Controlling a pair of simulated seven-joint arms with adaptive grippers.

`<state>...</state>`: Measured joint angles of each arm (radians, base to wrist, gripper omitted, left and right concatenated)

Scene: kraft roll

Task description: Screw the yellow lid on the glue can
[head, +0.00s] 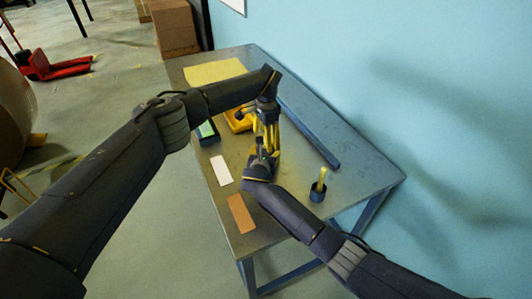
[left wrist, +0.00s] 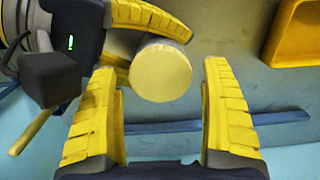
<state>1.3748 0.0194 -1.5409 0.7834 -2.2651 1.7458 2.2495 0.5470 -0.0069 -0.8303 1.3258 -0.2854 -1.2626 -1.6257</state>
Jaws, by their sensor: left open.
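A pale yellow round lid (left wrist: 160,70) shows from above in the left wrist view. The glue can is hidden beneath it; I cannot tell how tightly the lid sits. My left gripper (head: 265,132) points down above the table, its yellow fingers apart. In the left wrist view the open left fingertips (left wrist: 160,64) lie on either side of the lid, not touching it. My right gripper (head: 266,158) is below the left one. Its fingers (left wrist: 150,38) reach in from the upper left, around what is under the lid. In the head view the arms hide lid and can.
A yellow tray (head: 237,121) and a dark green-topped box (head: 207,131) stand left of the grippers. A white card (head: 221,170), a brown card (head: 241,213), a dark pot with brush (head: 318,190) and a long blue bar (head: 310,134) lie around. A yellow sheet (head: 215,72) is at the back.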

